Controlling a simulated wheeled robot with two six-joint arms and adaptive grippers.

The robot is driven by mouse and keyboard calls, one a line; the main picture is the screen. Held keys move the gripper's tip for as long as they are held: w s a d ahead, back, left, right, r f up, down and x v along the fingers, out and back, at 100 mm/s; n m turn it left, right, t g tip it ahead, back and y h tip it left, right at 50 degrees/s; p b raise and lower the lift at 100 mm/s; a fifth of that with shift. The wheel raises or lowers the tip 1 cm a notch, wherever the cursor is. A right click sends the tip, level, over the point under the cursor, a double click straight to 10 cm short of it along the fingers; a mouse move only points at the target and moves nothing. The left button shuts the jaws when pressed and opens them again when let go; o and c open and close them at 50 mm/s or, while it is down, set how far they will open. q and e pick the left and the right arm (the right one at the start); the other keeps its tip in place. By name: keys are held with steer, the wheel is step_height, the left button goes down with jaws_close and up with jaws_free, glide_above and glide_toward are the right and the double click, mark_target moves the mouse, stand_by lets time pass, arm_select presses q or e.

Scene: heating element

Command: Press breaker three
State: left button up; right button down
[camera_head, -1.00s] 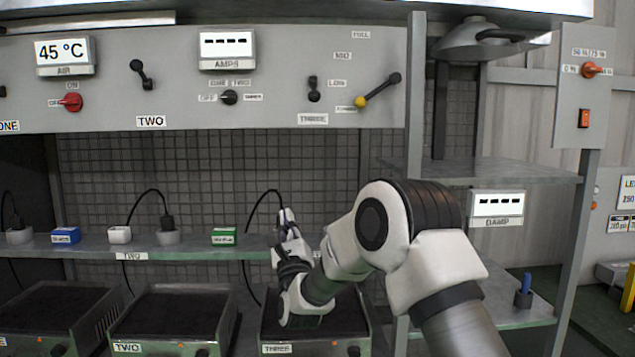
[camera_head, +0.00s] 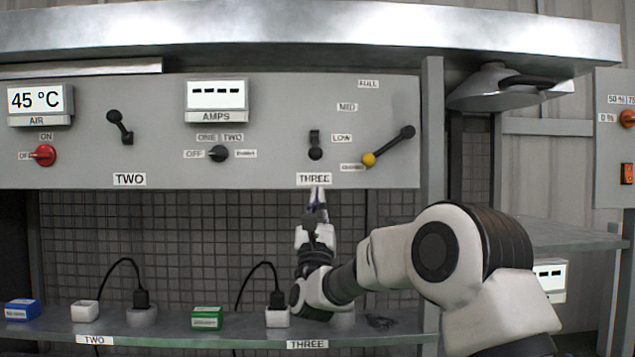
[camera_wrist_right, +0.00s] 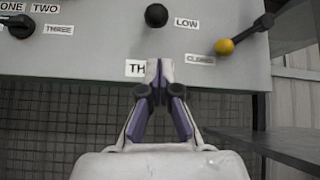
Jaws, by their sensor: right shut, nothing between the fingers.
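Breaker three is a black lever switch (camera_head: 315,146) on the grey panel, above the label THREE (camera_head: 314,179). Its round black knob (camera_wrist_right: 156,15) shows at the top of the right wrist view. My right gripper (camera_head: 318,192) is shut and empty, pointing up just below the THREE label. In the right wrist view its fingertips (camera_wrist_right: 158,66) are together and cover part of that label, below the knob and apart from it. My left gripper is not in view.
A yellow-tipped lever (camera_head: 369,159) sits right of breaker three, and a rotary selector (camera_head: 218,154) sits left. Another black lever (camera_head: 120,127) is above TWO. Below, a shelf (camera_head: 240,335) holds a green box (camera_head: 207,318) and plugs. The panel overhangs a tiled back wall.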

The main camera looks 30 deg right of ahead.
mark_target(315, 149)
steer(key=p+x, duration=0.2)
steer(key=x, duration=0.2)
steer(key=p+x, duration=0.3)
steer(key=x, duration=0.1)
steer(key=shift+s+a+r, duration=0.1)
steer(key=shift+r, duration=0.35)
steer(key=shift+w+d+f, duration=0.2)
steer(key=shift+w+d, duration=0.1)
steer(key=shift+w, duration=0.05)
steer(key=shift+s+a+r, duration=0.15)
steer(key=shift+s+a, duration=0.05)
steer(key=shift+w, duration=0.1)
steer(key=shift+s+r, duration=0.15)
steer(key=shift+s, duration=0.15)
steer(key=shift+a+g+y, duration=0.1)
steer(key=shift+g+y, duration=0.2)
steer(key=shift+g, duration=0.1)
steer(key=shift+r, duration=0.1)
